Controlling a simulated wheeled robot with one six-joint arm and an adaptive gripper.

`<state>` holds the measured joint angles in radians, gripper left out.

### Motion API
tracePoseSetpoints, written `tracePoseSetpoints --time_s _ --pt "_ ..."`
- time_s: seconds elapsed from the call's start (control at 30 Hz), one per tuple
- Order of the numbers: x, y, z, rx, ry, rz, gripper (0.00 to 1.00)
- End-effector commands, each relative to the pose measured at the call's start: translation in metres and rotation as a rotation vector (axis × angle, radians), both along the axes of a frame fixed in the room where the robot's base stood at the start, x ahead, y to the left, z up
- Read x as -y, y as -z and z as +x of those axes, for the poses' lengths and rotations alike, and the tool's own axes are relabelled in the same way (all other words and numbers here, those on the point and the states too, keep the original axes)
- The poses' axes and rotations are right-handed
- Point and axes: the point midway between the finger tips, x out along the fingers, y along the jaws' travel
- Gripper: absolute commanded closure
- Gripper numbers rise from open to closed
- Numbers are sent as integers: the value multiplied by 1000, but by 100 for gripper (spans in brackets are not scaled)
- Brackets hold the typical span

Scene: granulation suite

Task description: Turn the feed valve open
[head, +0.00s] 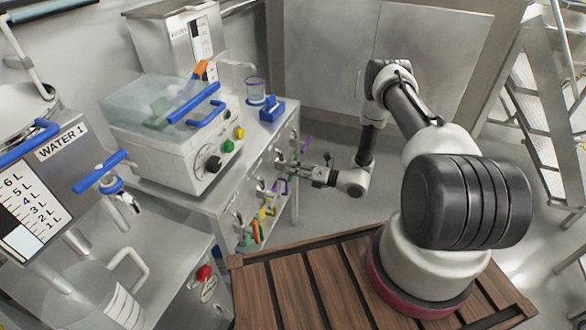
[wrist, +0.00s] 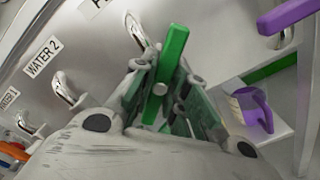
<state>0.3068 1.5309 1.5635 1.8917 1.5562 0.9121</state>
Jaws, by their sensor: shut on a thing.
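In the wrist view a green lever handle (wrist: 174,55) stands out between the two fingers of my gripper (wrist: 160,88). A partly cut-off label (wrist: 100,4), of which only the first letter shows, is on the panel beside a steel hook (wrist: 135,30) left of the lever. In the head view my gripper (head: 300,168) reaches the side of the steel bench, near its hanging tools.
Steel hooks labelled WATER 2 (wrist: 42,56) and WATER 1 (wrist: 9,99) line the panel. In the head view a white machine (head: 170,140) and a beaker (head: 255,90) stand on the bench.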

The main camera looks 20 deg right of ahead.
Motion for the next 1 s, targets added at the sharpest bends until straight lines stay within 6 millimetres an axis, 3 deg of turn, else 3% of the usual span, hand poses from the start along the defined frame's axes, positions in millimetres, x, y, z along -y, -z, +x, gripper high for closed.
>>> tracePoseSetpoints --time_s 0.6,1.0 --pt "1 1 -1 458 0 -336 100" --pt "1 1 -1 656 0 -480 100"
